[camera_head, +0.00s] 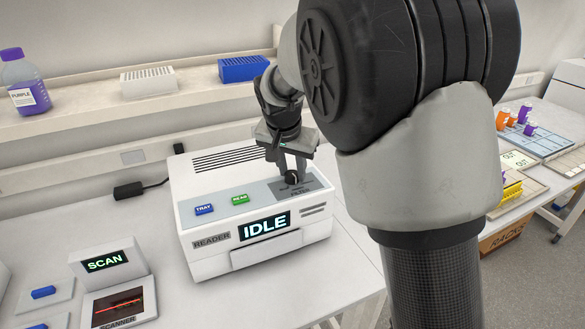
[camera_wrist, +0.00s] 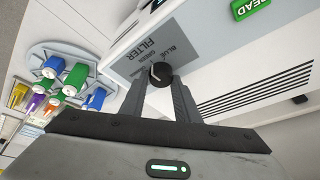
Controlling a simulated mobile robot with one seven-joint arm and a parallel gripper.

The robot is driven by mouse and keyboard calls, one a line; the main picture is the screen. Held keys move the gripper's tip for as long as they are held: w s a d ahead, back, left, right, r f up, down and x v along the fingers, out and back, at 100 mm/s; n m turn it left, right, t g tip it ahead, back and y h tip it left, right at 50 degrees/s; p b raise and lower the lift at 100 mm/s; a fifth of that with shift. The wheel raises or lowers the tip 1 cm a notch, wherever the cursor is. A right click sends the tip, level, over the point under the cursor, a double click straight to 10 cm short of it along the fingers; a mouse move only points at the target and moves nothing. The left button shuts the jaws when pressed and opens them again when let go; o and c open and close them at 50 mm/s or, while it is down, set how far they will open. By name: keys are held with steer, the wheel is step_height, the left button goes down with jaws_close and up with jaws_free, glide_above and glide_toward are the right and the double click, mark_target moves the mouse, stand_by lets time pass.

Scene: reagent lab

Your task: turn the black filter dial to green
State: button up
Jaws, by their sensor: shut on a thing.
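The black filter dial (camera_wrist: 160,74) sits on the grey filter panel on top of the white reader (camera_head: 262,262). In the wrist view the panel shows the words FILTER, BLUE and GREEN upside down, and the dial has a pale pointer mark on its top. I cannot tell for certain which word the mark points at. My gripper (camera_wrist: 161,84) is shut on the dial, one finger on each side. In the head view my gripper (camera_head: 292,178) reaches straight down onto the panel and mostly hides the dial. The reader's screen (camera_head: 264,226) reads IDLE.
The blue TRAY button (camera_head: 204,209) and green READ button (camera_head: 240,199) lie left of the dial. A scanner (camera_head: 118,302) stands at the front left. A shelf behind holds a purple bottle (camera_head: 24,85) and racks. My arm fills the right foreground.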

steer(key=shift+a+m, duration=0.1)
steer(key=shift+m, duration=0.4)
steer(key=o, duration=1.1)
steer(key=shift+c, duration=0.2)
steer(key=v, duration=1.7)
steer(key=shift+a+r, duration=0.2)
steer(key=shift+a, duration=0.1)
